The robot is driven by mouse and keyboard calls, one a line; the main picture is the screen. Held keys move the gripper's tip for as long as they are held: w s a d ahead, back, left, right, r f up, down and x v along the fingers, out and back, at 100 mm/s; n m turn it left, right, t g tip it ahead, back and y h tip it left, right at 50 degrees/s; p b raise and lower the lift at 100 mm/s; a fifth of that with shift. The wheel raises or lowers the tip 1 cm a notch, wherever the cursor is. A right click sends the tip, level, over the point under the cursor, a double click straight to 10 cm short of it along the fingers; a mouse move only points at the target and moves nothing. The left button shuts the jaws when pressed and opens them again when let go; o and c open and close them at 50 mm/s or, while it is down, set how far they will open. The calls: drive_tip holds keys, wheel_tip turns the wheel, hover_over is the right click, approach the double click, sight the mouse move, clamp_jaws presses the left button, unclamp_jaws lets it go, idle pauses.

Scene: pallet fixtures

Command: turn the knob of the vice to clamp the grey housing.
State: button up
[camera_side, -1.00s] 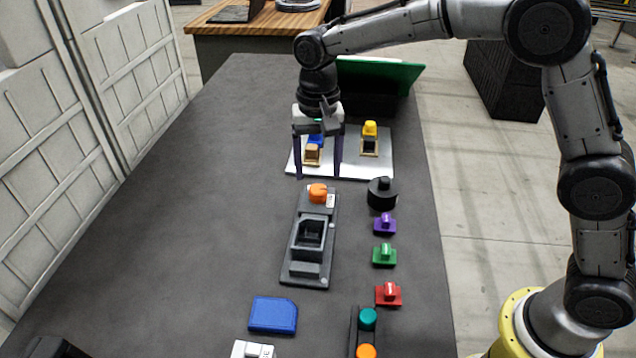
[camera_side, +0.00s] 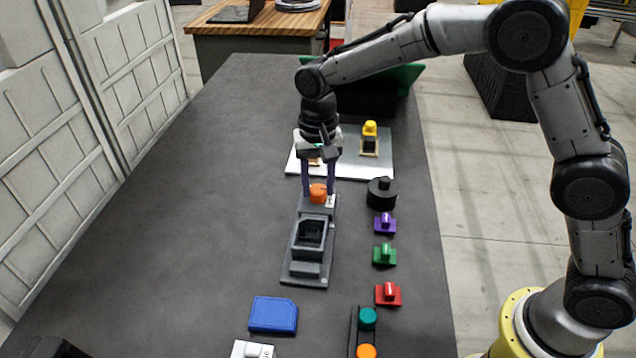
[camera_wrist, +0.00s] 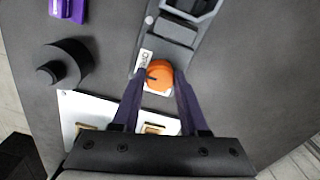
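The vice is a long dark grey fixture (camera_side: 292,275) in the middle of the table, with an orange knob (camera_side: 318,194) at its far end. The grey housing (camera_side: 296,240), an open-topped box with a dark hollow, sits in it; the wrist view shows only part of the housing (camera_wrist: 200,12) at the top edge. My gripper (camera_side: 318,192) points down at the knob, one finger on each side. In the wrist view the orange knob (camera_wrist: 159,75) lies between the fingertips, with narrow gaps; contact is not clear. A white label (camera_wrist: 143,60) is beside the knob.
A white board (camera_side: 380,170) with a yellow-topped part (camera_side: 370,138) lies behind the knob. A black round part (camera_side: 382,193) and purple (camera_side: 385,224), green (camera_side: 384,255) and red (camera_side: 388,294) pieces line the right. A blue block (camera_side: 273,314) is in front.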

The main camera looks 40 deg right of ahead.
clamp_jaws()
drive_tip(key=shift+n, duration=0.3)
drive_tip(key=n, duration=1.7)
drive_tip(key=shift+d, duration=0.1)
drive_tip(key=shift+n, duration=0.3)
